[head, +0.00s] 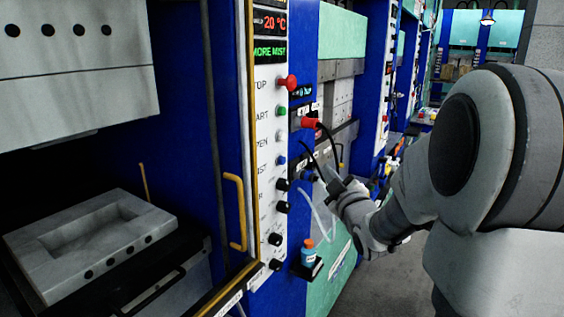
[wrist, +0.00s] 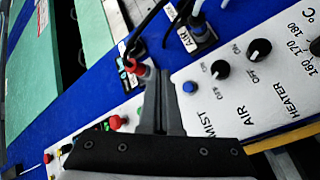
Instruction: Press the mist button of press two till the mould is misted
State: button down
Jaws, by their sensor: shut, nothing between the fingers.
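The mist button is a small blue button (head: 281,160) on the white control panel (head: 267,150), below the white button. In the wrist view the same blue button (wrist: 189,87) sits by the word MIST, just right of my fingers. My gripper (head: 324,167) is shut and empty, in front of the panel and to the right of the button in the head view. Its fingertips (wrist: 156,72) appear apart from the button; the exact gap is unclear. The grey mould (head: 90,235) with a rectangular cavity lies in the open press at left. The display (head: 269,52) reads MORE MIST in green. No press number is readable.
A red stop button (head: 288,82), a green button (head: 281,111) and several black knobs share the panel. A yellow handle (head: 236,212) stands left of it. A blue bottle (head: 308,254) sits on a small shelf below. Black cables hang near my gripper.

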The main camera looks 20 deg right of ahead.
aim_at(282, 161)
jog(key=shift+a, duration=0.1)
jog(key=w+a+b, duration=0.2)
jog(key=w+a, duration=0.3)
jog(key=w, duration=0.2)
jog(key=shift+a, duration=0.15)
jog(key=shift+a, duration=0.1)
dwell(2.1)
jog(key=shift+w+a+b, duration=0.15)
jog(key=shift+w+b, duration=0.15)
jog(key=shift+b, duration=0.4)
